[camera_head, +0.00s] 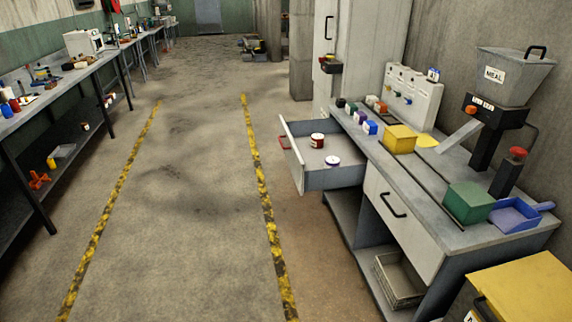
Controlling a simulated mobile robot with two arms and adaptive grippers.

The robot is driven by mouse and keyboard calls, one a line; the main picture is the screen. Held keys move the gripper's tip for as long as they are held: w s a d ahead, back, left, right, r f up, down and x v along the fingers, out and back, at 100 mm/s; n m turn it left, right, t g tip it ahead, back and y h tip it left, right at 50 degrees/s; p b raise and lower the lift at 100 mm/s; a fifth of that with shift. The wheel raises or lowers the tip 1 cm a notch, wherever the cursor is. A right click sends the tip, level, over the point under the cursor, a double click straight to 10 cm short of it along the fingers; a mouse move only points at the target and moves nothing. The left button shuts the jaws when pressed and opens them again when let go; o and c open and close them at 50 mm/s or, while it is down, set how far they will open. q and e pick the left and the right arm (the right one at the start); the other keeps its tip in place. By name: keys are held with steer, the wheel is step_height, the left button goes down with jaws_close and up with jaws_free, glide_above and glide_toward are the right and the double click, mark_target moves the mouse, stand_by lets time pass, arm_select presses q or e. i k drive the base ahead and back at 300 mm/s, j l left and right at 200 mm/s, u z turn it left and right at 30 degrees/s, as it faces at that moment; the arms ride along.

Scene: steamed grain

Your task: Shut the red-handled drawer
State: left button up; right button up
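The red-handled drawer (333,179) is pulled out of the workbench on the right, towards the left of the picture. Its red handle (284,143) shows at the left edge of its pale front panel (292,156). Inside the open drawer stand a red and white can (317,140) and a small white round container with a purple side (332,161). Neither of my grippers is in view.
The workbench (452,238) holds a yellow box (399,139), a green box (468,202), a blue dustpan (515,214) and a meal hopper (515,78). A closed black-handled drawer (401,222) is nearer. The floor between the yellow lines is clear.

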mark_target(324, 147)
steer(key=i+j, duration=0.15)
steer(key=i, duration=0.25)
steer(key=i+j, duration=0.2)
steer(key=i, duration=0.2)
